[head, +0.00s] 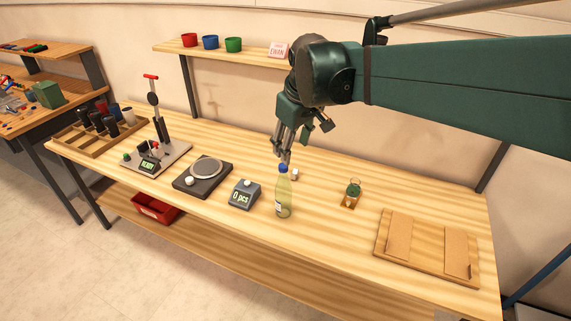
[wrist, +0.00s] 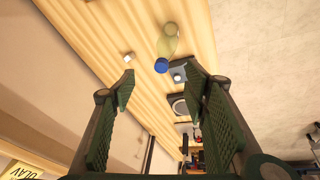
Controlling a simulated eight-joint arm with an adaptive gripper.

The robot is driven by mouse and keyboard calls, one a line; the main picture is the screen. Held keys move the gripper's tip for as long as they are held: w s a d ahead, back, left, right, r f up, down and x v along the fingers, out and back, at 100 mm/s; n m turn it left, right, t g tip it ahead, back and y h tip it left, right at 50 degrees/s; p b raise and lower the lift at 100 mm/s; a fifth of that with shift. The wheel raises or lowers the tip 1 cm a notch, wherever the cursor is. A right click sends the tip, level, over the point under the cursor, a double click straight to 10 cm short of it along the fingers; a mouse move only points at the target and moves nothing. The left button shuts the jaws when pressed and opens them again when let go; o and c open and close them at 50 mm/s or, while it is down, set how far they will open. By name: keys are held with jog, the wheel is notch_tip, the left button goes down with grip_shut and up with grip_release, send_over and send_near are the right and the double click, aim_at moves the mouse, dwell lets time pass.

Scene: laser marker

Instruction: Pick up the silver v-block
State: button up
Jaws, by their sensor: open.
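A small pale silver block, seemingly the v-block (wrist: 129,57), lies on the wooden bench top (head: 330,225). In the head view the v-block (head: 294,174) shows small, just right of the bottle's blue cap, and its groove cannot be made out. My gripper (head: 284,157) hangs above the bench, pointing down, slightly left of the block. In the wrist view my gripper (wrist: 160,75) is open and empty, and the block lies beyond the tip of its left finger, apart from it.
A yellowish bottle with a blue cap (head: 283,195) stands close to the block. Left of it are a counter (head: 243,195), a dark round-plate device (head: 203,175) and an upright press (head: 155,130). A green-topped item (head: 351,192) and wooden board (head: 425,265) lie right.

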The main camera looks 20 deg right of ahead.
jog(key=w+d+f+n+g+p, duration=0.1)
jog(key=w+d+p, duration=0.1)
jog(key=w, duration=0.5)
jog(key=w+d+f+n+g+p, duration=0.1)
jog(key=w+d+n+p, duration=0.15)
jog(key=w, duration=0.35)
jog(key=n+g+p, duration=0.2)
send_over(295, 171)
notch_tip(295, 171, down, 7)
jog(key=f, duration=1.5)
jog(key=shift+s+a+f, duration=0.25)
jog(key=shift+s, duration=0.15)
jog(key=shift+f, duration=1.25)
jog(key=shift+f, duration=0.1)
jog(key=shift+f+b, duration=0.5)
jog(key=shift+f, duration=2)
jog(key=shift+c, duration=0.5)
